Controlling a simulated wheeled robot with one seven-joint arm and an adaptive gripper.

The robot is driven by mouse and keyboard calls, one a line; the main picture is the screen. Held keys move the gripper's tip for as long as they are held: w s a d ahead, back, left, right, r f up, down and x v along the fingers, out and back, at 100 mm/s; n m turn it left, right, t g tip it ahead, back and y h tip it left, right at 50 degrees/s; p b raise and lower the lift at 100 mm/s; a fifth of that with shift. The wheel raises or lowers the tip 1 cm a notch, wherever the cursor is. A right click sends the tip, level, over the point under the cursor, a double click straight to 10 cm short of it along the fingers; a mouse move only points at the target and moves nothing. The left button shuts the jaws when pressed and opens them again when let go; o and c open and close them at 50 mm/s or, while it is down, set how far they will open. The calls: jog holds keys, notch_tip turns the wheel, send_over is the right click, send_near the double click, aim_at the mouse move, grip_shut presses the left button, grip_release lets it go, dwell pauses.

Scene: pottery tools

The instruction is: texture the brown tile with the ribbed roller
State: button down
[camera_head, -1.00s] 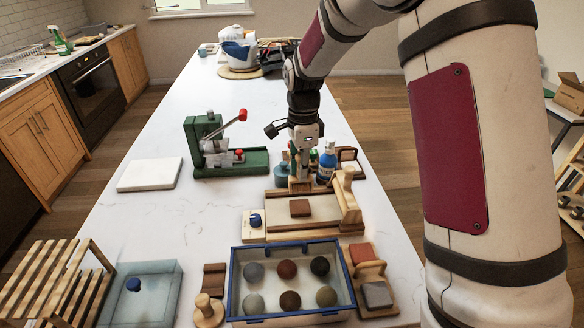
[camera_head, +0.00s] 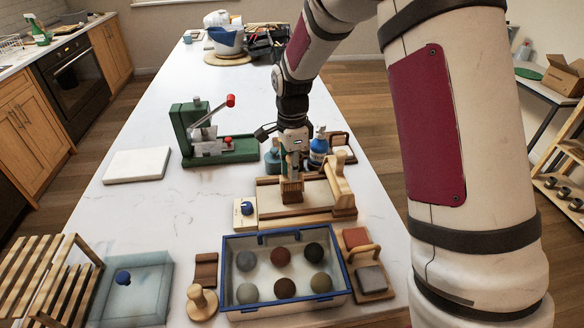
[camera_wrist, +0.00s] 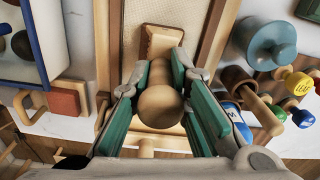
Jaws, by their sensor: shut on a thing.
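My gripper (camera_head: 292,160) is over the board, pointing down. Its green-padded fingers (camera_wrist: 160,108) are shut on a round-ended wooden handle (camera_wrist: 160,104), which I take to be the ribbed roller's. In the head view a brown ribbed part (camera_head: 291,190) shows below the fingers, at the tile's place. The roller's underside is hidden, so I cannot tell whether it touches the tile.
A wooden bridge-like handle (camera_head: 341,180) rises at the board's right end. A blue-rimmed tray (camera_head: 231,312) of several clay balls stands in front.

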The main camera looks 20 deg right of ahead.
jog(key=shift+f, duration=0.65)
dwell(0.4)
jog(key=shift+s, duration=0.2)
jog(key=shift+s+a, duration=0.1)
jog(key=shift+s, duration=0.35)
jog(key=shift+s+r+p, duration=0.1)
jog(key=shift+s+p, duration=0.15)
jog(key=shift+p, duration=0.2)
jog(key=shift+w, duration=0.25)
jog(key=shift+w+b, duration=0.4)
jog(key=shift+w, duration=0.1)
dwell(0.3)
